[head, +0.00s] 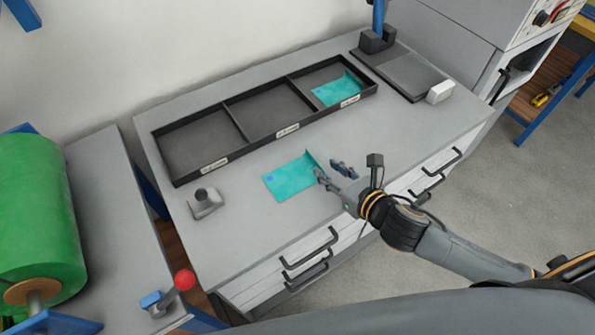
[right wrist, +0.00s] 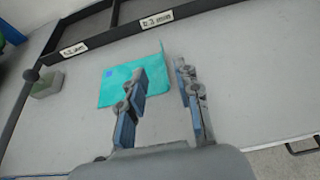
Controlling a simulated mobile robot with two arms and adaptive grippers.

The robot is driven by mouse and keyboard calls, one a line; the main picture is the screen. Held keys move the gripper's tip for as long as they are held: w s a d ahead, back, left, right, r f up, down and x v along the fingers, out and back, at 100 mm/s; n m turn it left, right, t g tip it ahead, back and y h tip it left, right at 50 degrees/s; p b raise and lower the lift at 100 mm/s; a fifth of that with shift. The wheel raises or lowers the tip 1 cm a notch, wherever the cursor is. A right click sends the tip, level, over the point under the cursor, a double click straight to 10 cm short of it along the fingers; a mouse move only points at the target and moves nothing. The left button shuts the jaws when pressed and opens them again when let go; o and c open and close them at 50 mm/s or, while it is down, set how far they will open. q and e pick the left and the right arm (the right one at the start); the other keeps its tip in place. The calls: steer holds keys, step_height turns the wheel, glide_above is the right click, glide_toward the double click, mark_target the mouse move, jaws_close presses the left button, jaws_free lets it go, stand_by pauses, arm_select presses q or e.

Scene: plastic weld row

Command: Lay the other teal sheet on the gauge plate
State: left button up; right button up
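One teal sheet (head: 290,180) lies flat on the grey bench in front of the black tray, with a small blue mark and a raised right edge. It also shows in the right wrist view (right wrist: 118,88). Another teal sheet (head: 335,92) lies in the tray's right compartment, one edge raised. A dark flat plate (head: 412,75) beside a blue post at the bench's back right looks like the gauge plate; it is bare. My left gripper is out of view.
The black tray (head: 229,149) has three labelled compartments; the left and middle ones are empty. A small grey fixture (head: 204,202) stands front left, a white block (head: 440,92) by the dark plate. A green roll (head: 38,215) and red-knobbed lever (head: 184,279) are at left.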

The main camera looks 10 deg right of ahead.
mark_target(315, 160)
steer(key=x, duration=0.7)
steer(key=shift+w+f+p, duration=0.15)
steer(key=shift+f+p, duration=0.15)
steer(key=shift+d, duration=0.1)
steer(key=shift+c, duration=0.5)
jaws_close()
